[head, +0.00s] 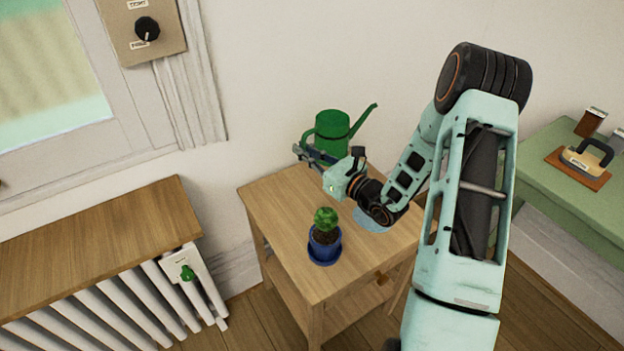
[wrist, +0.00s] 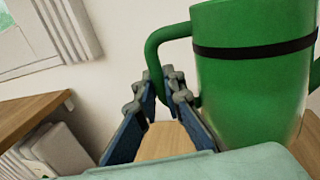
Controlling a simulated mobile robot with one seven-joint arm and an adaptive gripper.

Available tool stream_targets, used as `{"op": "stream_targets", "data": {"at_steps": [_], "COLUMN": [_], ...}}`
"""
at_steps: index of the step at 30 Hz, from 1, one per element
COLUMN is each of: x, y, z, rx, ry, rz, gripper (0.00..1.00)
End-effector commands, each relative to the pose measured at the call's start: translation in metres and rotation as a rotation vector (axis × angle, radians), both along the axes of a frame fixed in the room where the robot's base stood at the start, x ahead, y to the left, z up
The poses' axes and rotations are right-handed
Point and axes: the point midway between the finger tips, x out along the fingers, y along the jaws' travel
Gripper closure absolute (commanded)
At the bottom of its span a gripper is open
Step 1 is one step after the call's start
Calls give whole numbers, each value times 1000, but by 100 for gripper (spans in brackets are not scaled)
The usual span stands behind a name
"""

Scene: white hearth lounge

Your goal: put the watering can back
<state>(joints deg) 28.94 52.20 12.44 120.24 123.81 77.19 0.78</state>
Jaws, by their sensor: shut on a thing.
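The green watering can (head: 332,130) has a dark band around its body and a long spout pointing right. It is upright at the back of the small wooden table (head: 286,205); I cannot tell whether its base touches the top. My gripper (head: 304,152) is at its left side, shut on its handle. In the wrist view the watering can (wrist: 250,75) fills the right side, with its handle between the fingertips of my gripper (wrist: 165,95). A round pale blue patch (head: 372,222) shows on the table, partly hidden by my arm.
A small green plant in a blue pot (head: 324,242) stands at the table's front. A radiator with a wooden shelf (head: 95,245) is at the left. The wall is close behind the watering can.

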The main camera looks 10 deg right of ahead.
Motion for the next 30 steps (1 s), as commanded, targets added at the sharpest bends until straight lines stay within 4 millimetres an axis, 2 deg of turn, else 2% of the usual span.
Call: {"op": "stream_targets", "data": {"at_steps": [9,17,22,30], "x": [2,2,2,2], "y": [1,1,1,1], "z": [-52,-71,-95,-98], "rx": [0,-2,-1,-2], "ry": [-1,-3,-2,-5], "rz": [-7,-6,-6,-6], "gripper": [100,100,100,100]}}
